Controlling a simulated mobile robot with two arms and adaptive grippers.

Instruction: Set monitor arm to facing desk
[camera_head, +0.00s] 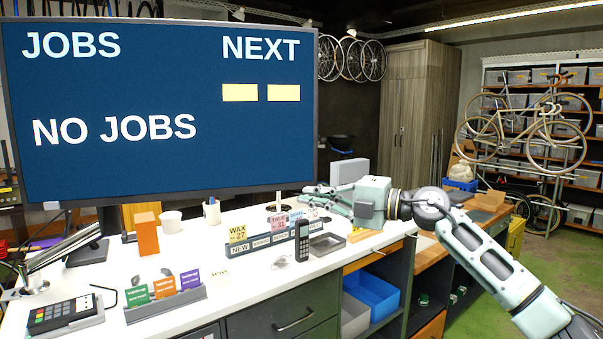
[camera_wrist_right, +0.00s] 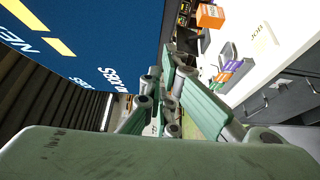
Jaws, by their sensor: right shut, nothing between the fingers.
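The monitor (camera_head: 160,165) is a large dark-blue screen with a black frame, filling the left of the head view. It reads "JOBS", "NEXT" and "NO JOBS", and its face is turned toward me. A silver monitor arm (camera_head: 62,246) shows below it at the left; its joint behind the screen is hidden. My right gripper (camera_head: 312,190) is at the monitor's lower right corner, fingers pointing left. In the right wrist view its fingers (camera_wrist_right: 166,88) are shut and empty, beside the screen (camera_wrist_right: 110,40). I cannot tell whether they touch it.
The white desk (camera_head: 262,283) carries a card terminal (camera_head: 62,313), a card rack (camera_head: 166,303), an orange box (camera_head: 146,233), a cup (camera_head: 171,222), a pen holder (camera_head: 211,211) and a handset (camera_head: 302,240). A blue bin (camera_head: 371,297) sits below. Green floor (camera_head: 545,262) is open at right.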

